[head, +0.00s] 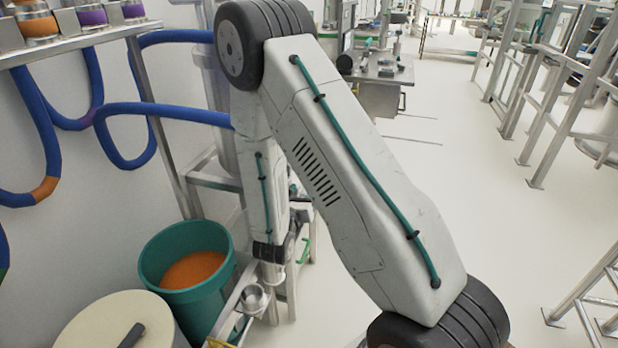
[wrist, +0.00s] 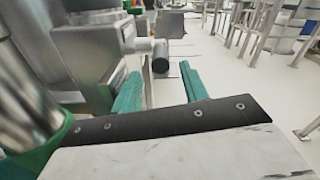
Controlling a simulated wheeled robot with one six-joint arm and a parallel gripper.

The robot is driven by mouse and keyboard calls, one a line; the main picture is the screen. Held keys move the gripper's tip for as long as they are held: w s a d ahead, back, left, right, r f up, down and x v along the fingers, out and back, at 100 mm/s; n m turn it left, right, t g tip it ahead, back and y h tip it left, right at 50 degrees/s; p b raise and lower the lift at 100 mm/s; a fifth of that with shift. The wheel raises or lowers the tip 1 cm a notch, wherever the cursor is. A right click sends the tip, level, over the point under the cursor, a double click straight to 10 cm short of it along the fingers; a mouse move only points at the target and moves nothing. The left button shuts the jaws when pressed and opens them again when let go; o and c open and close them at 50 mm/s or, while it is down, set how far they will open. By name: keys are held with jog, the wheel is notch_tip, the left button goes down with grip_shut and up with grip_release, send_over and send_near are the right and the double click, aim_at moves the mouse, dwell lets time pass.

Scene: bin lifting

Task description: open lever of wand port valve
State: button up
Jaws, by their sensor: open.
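My gripper (wrist: 160,90) shows in the wrist view with its two green fingers apart and nothing held between them. In the head view my gripper (head: 303,247) is partly hidden by my own arm, beside a metal frame. Ahead of the fingers in the wrist view, a short metal tube with a dark end (wrist: 160,57) sticks out beside a grey metal housing (wrist: 88,68). It lies in the gap between the fingers as seen here, apart from them. I cannot tell for sure whether it is the valve's lever. No lever shows clearly in the head view.
A green bin (head: 157,258) holding orange material stands left of my gripper, with a pale-lidded drum (head: 110,325) in front. A metal cup (head: 254,298) sits on a rail. Blue hoses (head: 125,110) hang along the left. Open floor (head: 460,120) lies to the right.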

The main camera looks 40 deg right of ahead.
jog(key=x, duration=0.7)
jog(key=shift+w+d, duration=0.1)
jog(key=shift+d, duration=0.05)
jog(key=shift+c, duration=0.3)
grip_shut()
jog(key=shift+w, duration=0.1)
